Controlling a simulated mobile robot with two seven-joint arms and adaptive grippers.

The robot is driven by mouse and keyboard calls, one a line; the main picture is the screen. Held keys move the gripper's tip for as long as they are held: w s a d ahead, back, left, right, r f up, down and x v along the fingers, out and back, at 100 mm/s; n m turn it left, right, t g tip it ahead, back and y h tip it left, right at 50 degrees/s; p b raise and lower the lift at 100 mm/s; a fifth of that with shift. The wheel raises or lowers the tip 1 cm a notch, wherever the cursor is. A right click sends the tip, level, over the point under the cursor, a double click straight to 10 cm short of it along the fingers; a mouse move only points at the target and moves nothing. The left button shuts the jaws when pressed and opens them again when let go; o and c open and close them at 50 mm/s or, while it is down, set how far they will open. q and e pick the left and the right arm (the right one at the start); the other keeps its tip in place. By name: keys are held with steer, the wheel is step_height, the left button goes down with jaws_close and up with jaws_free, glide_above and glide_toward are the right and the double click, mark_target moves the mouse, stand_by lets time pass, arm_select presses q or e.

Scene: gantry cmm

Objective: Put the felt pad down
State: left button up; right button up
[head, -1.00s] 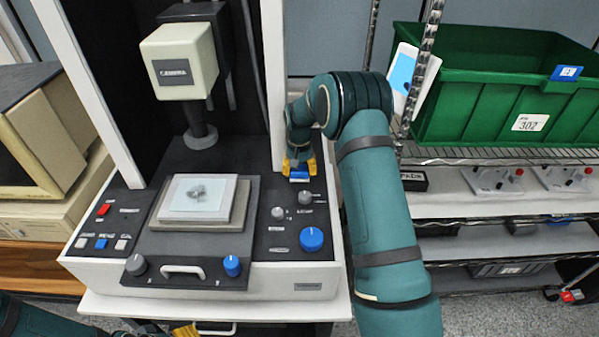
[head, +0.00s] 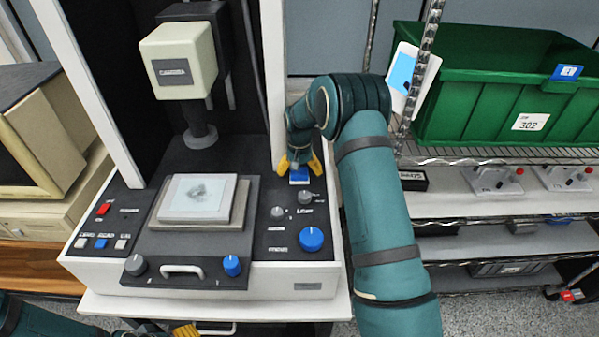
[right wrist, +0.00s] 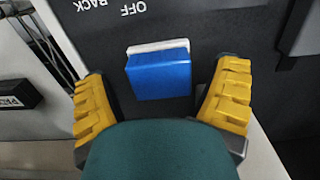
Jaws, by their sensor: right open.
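The felt pad (head: 299,175) is a small blue block with a white layer along one side. It rests on the dark panel of the measuring machine, at the right of the stage. It also shows in the right wrist view (right wrist: 160,74), between the fingers with a gap on each side. My right gripper (head: 300,168) is open around it, and its yellow fingers show spread in the right wrist view (right wrist: 163,98). My left gripper (head: 186,330) is only partly in view at the bottom edge, and its jaw state is unclear.
The stage (head: 240,205) holds a plate with a pale sheet (head: 198,195). The probe head (head: 180,62) hangs above. Knobs, including a large blue one (head: 311,239), stand in front of the pad. A white upright (head: 274,90) rises just behind. A green bin (head: 480,110) is on the right rack.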

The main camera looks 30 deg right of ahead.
mark_target(300, 171)
step_height(300, 171, up, 12)
stand_by(0.4)
steer(key=shift+f, duration=0.1)
stand_by(0.4)
